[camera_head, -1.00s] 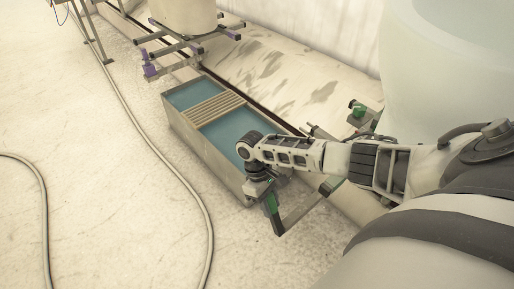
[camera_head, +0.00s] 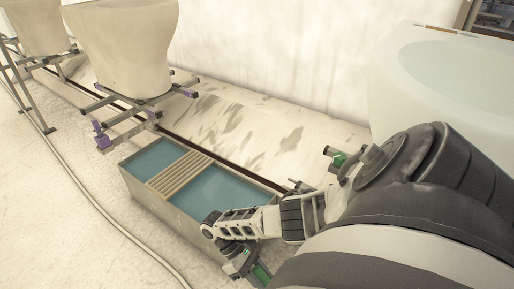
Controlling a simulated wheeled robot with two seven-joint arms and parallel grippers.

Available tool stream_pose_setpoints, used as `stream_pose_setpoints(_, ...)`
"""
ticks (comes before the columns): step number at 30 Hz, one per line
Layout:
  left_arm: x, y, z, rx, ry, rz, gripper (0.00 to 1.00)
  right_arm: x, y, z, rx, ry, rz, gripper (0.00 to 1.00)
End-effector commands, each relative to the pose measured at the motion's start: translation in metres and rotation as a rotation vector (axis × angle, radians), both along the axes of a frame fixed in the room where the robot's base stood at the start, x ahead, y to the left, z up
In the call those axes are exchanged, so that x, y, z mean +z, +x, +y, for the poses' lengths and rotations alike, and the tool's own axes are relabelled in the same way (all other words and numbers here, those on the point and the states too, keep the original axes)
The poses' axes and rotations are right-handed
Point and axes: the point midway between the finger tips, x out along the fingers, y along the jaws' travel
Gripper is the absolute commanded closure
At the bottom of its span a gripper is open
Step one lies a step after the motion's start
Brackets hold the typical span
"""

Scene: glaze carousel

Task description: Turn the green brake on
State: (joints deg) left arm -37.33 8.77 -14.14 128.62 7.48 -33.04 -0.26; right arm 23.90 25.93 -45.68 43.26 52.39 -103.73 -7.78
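The green brake (camera_head: 262,273) shows as a green piece low in the view, partly cut off by the bottom edge and partly covered by my arm. My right gripper (camera_head: 238,262) is at the end of the arm coming from the right, pointing down right beside the green piece. I cannot tell whether it touches it, and its fingers are too small and dark to read. Another green part (camera_head: 339,160) sits on the same carriage, below the large pale vessel (camera_head: 440,75). My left gripper is not in view.
A trough (camera_head: 160,205) with blue liquid and a slatted rack (camera_head: 180,174) lies just left of my gripper. A carriage with purple parts (camera_head: 102,137) carries a cream vessel (camera_head: 122,45) behind it. A hose (camera_head: 95,205) runs along the floor at left.

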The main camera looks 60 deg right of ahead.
Motion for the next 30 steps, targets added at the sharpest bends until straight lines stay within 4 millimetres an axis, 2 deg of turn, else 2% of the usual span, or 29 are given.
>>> stream_pose_setpoints(8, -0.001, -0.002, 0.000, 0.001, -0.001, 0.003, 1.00, -0.001, 0.002, 0.002, -0.004, 0.003, -0.008, 1.00)
stream_pose_setpoints(9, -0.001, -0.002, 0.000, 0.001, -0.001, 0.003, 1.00, -0.002, 0.002, 0.002, -0.004, 0.003, -0.009, 0.68)
stream_pose_setpoints(11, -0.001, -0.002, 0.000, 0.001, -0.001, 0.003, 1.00, -0.001, 0.002, 0.002, -0.005, 0.004, -0.008, 0.51)
stream_pose_setpoints(12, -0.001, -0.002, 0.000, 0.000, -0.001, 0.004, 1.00, -0.001, 0.001, 0.001, -0.004, 0.003, -0.007, 0.48)
stream_pose_setpoints(23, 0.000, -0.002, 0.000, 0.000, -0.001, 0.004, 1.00, 0.003, 0.006, 0.001, -0.003, 0.001, -0.007, 0.48)
stream_pose_setpoints(30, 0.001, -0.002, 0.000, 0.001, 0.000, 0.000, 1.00, 0.032, 0.042, 0.001, -0.004, 0.002, -0.009, 0.48)
